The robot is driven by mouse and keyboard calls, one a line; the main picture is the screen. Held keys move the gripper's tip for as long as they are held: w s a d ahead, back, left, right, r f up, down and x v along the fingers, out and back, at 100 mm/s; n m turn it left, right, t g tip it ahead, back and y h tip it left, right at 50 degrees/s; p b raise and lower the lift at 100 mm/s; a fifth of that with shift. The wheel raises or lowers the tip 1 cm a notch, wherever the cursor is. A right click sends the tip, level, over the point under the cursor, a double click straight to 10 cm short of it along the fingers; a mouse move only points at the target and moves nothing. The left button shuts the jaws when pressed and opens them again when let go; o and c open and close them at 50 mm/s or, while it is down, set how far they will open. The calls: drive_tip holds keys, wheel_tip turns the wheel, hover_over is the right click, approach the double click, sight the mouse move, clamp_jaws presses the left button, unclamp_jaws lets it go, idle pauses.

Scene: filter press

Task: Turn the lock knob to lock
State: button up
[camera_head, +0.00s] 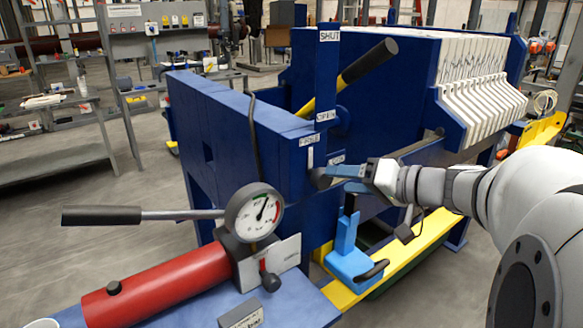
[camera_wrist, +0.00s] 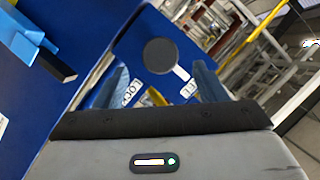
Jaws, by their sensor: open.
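The lock knob (camera_head: 319,179) is a dark round disc on the blue frame of the press, with a white pointer. In the head view the pointer stands up toward the FREE label (camera_head: 309,139); the LOCK label (camera_head: 336,159) is to the right. My gripper (camera_head: 338,172) reaches in from the right with its blue fingers close to the knob. In the wrist view the knob (camera_wrist: 160,55) lies ahead, between the lines of the two open fingers (camera_wrist: 162,78), and its pointer aims at the partly hidden FREE label (camera_wrist: 189,89). I cannot tell whether a finger touches it.
A blue upright with SHUT and OPEN labels (camera_head: 328,75) and a black-ended lever (camera_head: 368,62) rise above the knob. A light-blue bracket (camera_head: 348,258) stands below my gripper. A gauge (camera_head: 254,212) and red cylinder (camera_head: 157,288) are at front left.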

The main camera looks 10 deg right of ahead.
sight(328, 179)
drive_tip(key=x, duration=0.6)
drive_tip(key=shift+w+a+f, duration=0.1)
drive_tip(key=shift+w+a, duration=0.05)
drive_tip(key=shift+a, duration=0.05)
drive_tip(key=shift+c, duration=0.5)
drive_tip(key=c, duration=0.9)
